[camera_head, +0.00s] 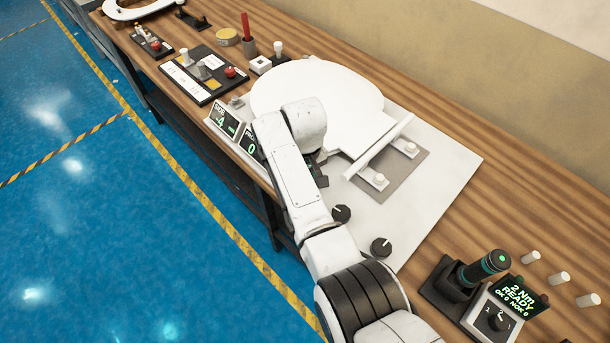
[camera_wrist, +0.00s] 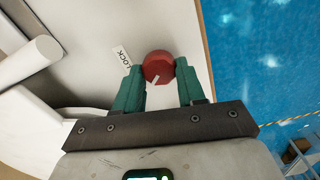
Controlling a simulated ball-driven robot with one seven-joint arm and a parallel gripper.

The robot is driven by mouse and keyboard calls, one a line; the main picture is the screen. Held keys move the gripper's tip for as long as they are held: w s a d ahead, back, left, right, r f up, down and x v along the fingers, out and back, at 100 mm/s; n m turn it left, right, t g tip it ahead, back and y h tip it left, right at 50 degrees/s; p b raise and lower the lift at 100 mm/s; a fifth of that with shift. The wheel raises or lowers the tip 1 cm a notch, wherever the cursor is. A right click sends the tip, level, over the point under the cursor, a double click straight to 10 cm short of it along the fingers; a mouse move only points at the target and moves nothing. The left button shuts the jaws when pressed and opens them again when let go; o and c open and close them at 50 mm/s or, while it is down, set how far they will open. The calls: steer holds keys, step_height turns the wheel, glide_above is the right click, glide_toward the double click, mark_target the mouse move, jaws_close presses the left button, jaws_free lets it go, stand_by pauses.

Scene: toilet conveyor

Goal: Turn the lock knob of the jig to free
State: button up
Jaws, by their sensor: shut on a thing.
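The lock knob (camera_wrist: 158,65) is round and red, beside a small "LOCK" label (camera_wrist: 124,57) in the wrist view. A pale mark on the knob points down and slightly left in the picture, away from the label. My gripper (camera_wrist: 159,78) has its green fingers on either side of the knob and is shut on it. The jig's white base plate (camera_head: 440,165) lies on the wooden bench in the head view, with a white seat-shaped part (camera_head: 345,90) on it. My arm hides the red knob in the head view.
Two black knobs (camera_head: 381,247) sit on the plate's near edge. Displays (camera_head: 223,120) stand left of my arm. A torque tool (camera_head: 478,270) and its READY display (camera_head: 519,297) are at lower right. Blue floor (camera_head: 70,190) lies beyond the bench edge.

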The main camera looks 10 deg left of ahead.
steer(key=shift+r+n, duration=0.1)
steer(key=shift+n, duration=0.5)
steer(key=o, duration=1.1)
steer(key=shift+c, duration=0.2)
step_height(320, 180, up, 11)
steer(key=b, duration=0.1)
steer(key=shift+f, duration=0.2)
